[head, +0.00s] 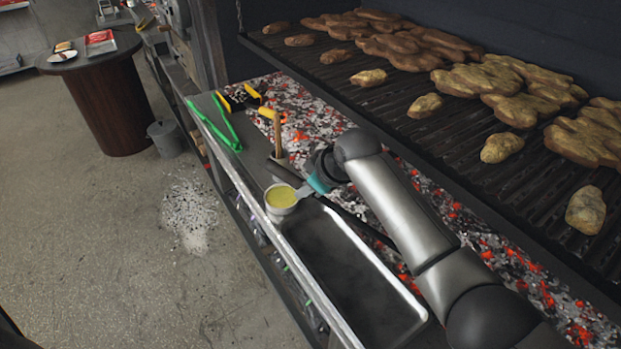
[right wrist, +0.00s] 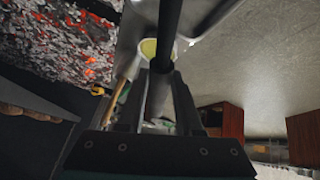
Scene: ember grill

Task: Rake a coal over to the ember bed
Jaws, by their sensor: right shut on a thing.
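My right gripper (head: 308,187) (right wrist: 160,85) is shut on a black rod (head: 350,222), which also runs up from the jaws in the right wrist view (right wrist: 170,25). In the head view the rod slants over the back edge of the dark tray; I cannot make out a rake head on it. The ember bed (head: 335,125) is a long strip of grey ash and glowing red coals below the grate, also at upper left in the right wrist view (right wrist: 70,40). My arm covers part of it. No single coal stands out. My left gripper is not in view.
A cup of yellow liquid (head: 281,197) is right beside my right gripper. A dark metal tray (head: 345,270) lies in front. A wooden-handled yellow tool (head: 278,132), green tongs (head: 222,127) and a yellow-black tool (head: 240,98) are nearby. The grate (head: 400,100) bears several browned pieces.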

